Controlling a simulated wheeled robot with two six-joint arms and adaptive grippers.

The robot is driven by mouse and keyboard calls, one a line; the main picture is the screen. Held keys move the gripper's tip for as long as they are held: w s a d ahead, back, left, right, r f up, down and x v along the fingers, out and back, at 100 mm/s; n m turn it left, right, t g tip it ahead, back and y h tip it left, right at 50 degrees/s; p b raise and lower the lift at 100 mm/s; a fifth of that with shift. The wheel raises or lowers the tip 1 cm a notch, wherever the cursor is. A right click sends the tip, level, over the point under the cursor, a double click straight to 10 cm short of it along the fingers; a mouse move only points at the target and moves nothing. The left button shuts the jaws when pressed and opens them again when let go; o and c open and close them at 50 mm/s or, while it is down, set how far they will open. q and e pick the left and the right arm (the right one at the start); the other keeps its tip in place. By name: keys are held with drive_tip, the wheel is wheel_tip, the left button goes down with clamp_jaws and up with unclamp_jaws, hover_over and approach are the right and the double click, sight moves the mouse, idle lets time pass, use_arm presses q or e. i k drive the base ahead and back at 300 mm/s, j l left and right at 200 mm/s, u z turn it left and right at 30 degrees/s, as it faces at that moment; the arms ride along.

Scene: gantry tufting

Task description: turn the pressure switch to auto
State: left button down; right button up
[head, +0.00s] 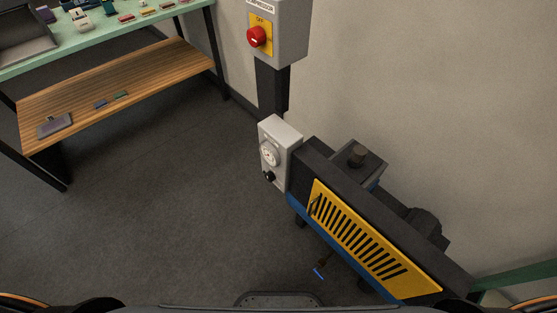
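The compressor (370,240) is dark with a yellow slotted guard and blue below. Neither of my grippers is in view.
A grey box with a red rotary switch (257,37) on a yellow plate marked OFF stands on a dark post above. A green bench (115,38) with a wooden lower shelf (150,85) is at upper left. Dark floor (150,210) left of the compressor is clear.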

sight(269, 176)
drive_tip(key=i+j+z, duration=0.25)
drive_tip(key=j, duration=1.25)
drive_tip(key=j+z, duration=0.3)
drive_tip(key=j, duration=1.15)
